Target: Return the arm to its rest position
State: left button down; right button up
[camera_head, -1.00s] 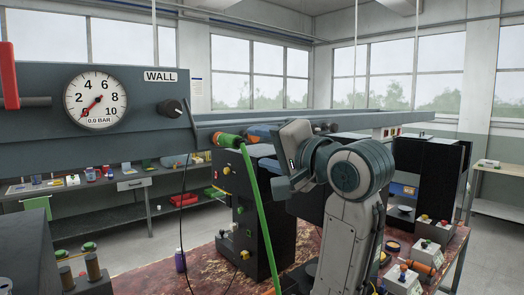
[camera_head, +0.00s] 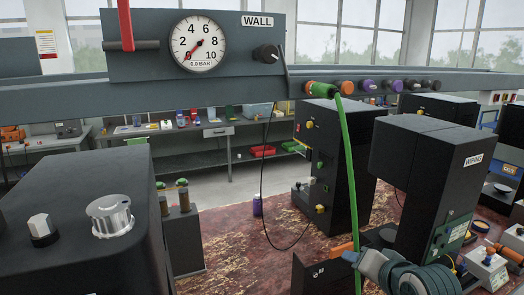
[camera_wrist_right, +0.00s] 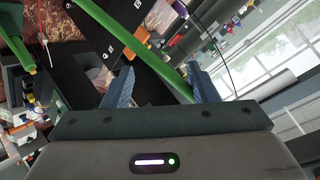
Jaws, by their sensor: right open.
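My right arm shows low in the head view, with its gripper (camera_head: 368,262) at the bottom edge, right beside the green hose. In the right wrist view the two blue-grey fingers of this gripper (camera_wrist_right: 160,68) stand wide apart. The green hose (camera_wrist_right: 128,38) crosses the space between them at a slant; I cannot tell its depth or whether it touches a finger. In the head view the hose (camera_head: 350,170) hangs from an orange-and-green fitting (camera_head: 322,90) on the rail. My left gripper is not in view.
Another black machine with knobs (camera_head: 80,225) fills the lower left. The WALL panel with a gauge (camera_head: 198,41) hangs above. A purple bottle (camera_head: 257,205) stands on the stained red table (camera_head: 225,240).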

jog(key=s+d+f+n+g+h, duration=0.1)
jog(key=s+f+g, duration=0.1)
jog(key=s+f, duration=0.5)
jog(key=s+d+f+n+g+h, duration=0.1)
jog(key=s+f+n+g, duration=0.1)
jog(key=s+f, duration=0.5)
jog(key=s+d+f+n+g+h, duration=0.1)
jog(key=s+d+f+n+g, duration=0.25)
jog(key=s+f, duration=1)
notch_tip(320, 180, down, 32)
jog(key=s+d+g+b, duration=0.2)
jog(key=b, duration=0.1)
jog(key=s+d+f+b, duration=0.1)
jog(key=s+f+b, duration=0.1)
jog(key=s+f, duration=1.6)
notch_tip(320, 180, down, 4)
jog(key=shift+s+d+r+g, duration=0.2)
jog(key=shift+s+d+g, duration=0.05)
jog(key=shift+g, duration=0.1)
